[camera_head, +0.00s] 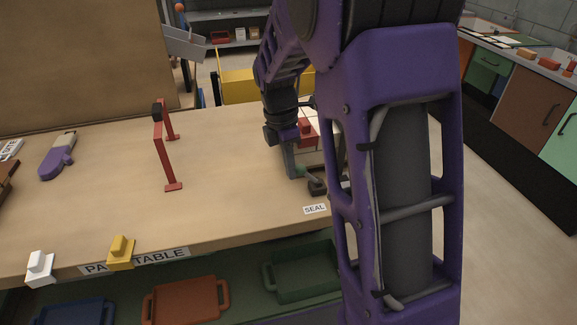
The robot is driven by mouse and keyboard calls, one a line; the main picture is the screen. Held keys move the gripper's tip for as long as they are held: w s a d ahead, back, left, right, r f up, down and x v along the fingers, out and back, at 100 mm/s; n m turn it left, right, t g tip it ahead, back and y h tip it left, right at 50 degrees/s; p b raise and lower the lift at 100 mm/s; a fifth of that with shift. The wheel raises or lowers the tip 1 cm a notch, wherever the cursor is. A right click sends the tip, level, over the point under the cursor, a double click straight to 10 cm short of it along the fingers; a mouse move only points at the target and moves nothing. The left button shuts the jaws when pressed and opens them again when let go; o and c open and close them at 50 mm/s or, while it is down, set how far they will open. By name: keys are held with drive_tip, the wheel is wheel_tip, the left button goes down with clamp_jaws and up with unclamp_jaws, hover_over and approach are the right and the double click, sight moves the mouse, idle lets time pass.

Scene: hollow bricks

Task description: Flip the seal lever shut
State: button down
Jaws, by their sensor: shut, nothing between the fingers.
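The SEAL label (315,209) lies flat on the table near its right end. Just behind it is a small fixture with a dark rounded knob (317,187) low down, which looks like the end of the seal lever. A red block (307,131) and a pale boxy part show behind the fixture, partly covered by my arm. My gripper (287,140) points down at the fixture's left side, above and left of the knob. It is shut and empty. Its fingertips are hard to make out, and I cannot tell whether they touch the lever.
A red frame (164,145) with a black top stands left of my gripper. A purple and grey tool (57,160) lies farther left. The table (230,205) is clear between. My arm blocks the right side.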

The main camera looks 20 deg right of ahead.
sight(300, 166)
drive_tip(key=shift+d+r+y+p, duration=0.65)
drive_tip(key=shift+d+y, duration=0.05)
drive_tip(key=shift+d+r+y, duration=0.3)
drive_tip(key=shift+d+y, duration=0.35)
drive_tip(key=shift+y, duration=0.25)
drive_tip(key=d+y, duration=0.2)
drive_tip(key=shift+r+y, duration=0.3)
drive_tip(key=shift+y, duration=0.1)
drive_tip(key=d+y, duration=0.2)
drive_tip(key=shift+d+r+y+b, duration=0.15)
drive_tip(key=shift+y+b, duration=0.15)
drive_tip(key=shift+d, duration=0.55)
drive_tip(key=shift+d+b, duration=0.6)
drive_tip(key=shift+d, duration=0.45)
drive_tip(key=shift+d, duration=0.25)
